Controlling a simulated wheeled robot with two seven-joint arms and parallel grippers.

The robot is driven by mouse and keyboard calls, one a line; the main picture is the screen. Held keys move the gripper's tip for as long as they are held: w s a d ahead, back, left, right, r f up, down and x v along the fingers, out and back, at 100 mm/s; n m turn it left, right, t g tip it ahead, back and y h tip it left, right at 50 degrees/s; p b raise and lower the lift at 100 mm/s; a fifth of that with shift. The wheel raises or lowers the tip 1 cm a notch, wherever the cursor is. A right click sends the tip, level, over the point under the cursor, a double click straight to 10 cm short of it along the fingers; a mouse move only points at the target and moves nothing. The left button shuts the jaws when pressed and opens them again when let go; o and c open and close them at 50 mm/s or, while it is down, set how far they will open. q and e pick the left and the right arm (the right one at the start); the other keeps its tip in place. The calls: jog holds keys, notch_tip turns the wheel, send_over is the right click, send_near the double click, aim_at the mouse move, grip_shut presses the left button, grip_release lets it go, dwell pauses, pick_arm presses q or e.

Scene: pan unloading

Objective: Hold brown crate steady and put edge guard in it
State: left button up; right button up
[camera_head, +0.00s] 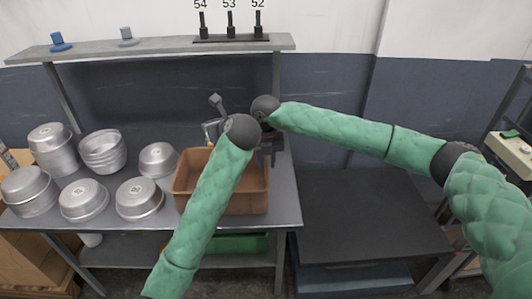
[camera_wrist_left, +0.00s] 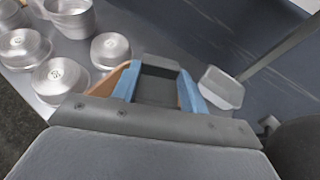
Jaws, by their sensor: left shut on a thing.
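The brown crate (camera_head: 262,197) stands on the metal bench, partly hidden behind my left forearm. My left gripper (camera_head: 211,131) is at the crate's back rim. My right gripper (camera_head: 272,150) points down at the crate's back right corner. Its fingers are too dark and small to tell whether they are open or hold anything. A pale grey block-like thing (camera_wrist_left: 221,88) shows beyond the left fingers. I cannot tell whether it is the edge guard.
Several metal pans (camera_head: 138,199) stand on the bench left of the crate. A shelf (camera_head: 150,49) runs above the back, with numbered black pegs (camera_head: 231,30). A dark low table (camera_head: 365,215) on the right is clear.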

notch_tip(320, 180, down, 7)
jog(key=shift+f, duration=0.2)
dwell(0.4)
grip_shut()
dwell(1.3)
